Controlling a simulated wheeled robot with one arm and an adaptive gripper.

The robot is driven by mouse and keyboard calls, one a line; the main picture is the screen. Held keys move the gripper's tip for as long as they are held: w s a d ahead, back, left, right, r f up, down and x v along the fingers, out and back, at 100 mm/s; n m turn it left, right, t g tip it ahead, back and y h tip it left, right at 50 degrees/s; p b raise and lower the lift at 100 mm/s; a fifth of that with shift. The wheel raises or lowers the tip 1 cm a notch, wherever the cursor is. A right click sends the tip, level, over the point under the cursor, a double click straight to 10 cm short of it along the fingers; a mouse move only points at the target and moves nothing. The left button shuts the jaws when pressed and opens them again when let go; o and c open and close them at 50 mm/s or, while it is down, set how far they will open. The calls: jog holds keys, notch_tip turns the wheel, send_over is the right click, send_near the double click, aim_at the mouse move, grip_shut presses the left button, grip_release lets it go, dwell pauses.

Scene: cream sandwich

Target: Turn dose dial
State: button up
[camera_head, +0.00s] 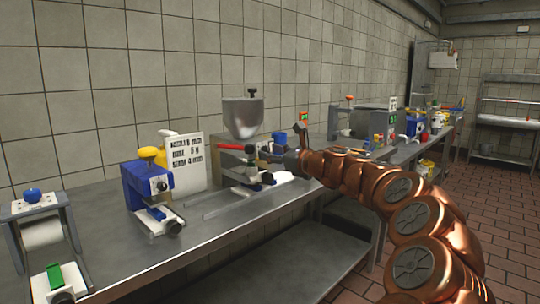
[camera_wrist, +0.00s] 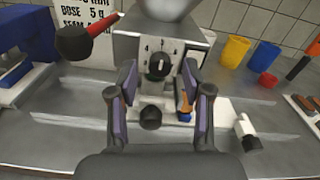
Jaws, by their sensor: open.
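The dose dial (camera_wrist: 159,65) is a dark round knob on a pale plate with number marks, on the front of the grey dosing machine (camera_wrist: 128,45). In the head view the machine shows its metal hopper (camera_head: 243,118), but my arm's end hides the dial. My gripper (camera_wrist: 160,78) is open in the wrist view, one finger on each side below and beside the dial. Nothing is between the fingers that I can see held. Whether a finger touches the plate, I cannot tell. A sign (camera_head: 187,162) behind reads in part "DOSE 5 g".
A red lever with a black ball (camera_wrist: 73,43) sticks out left of the dial. A black knob (camera_wrist: 150,117) sits below it. Yellow (camera_wrist: 235,50) and blue (camera_wrist: 265,56) cups stand at right. A blue machine (camera_head: 147,184) stands left along the steel bench (camera_head: 110,240).

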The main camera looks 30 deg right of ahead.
jog(key=shift+w+a, duration=0.15)
jog(key=shift+w, duration=0.4)
jog(key=shift+c, duration=0.4)
grip_shut()
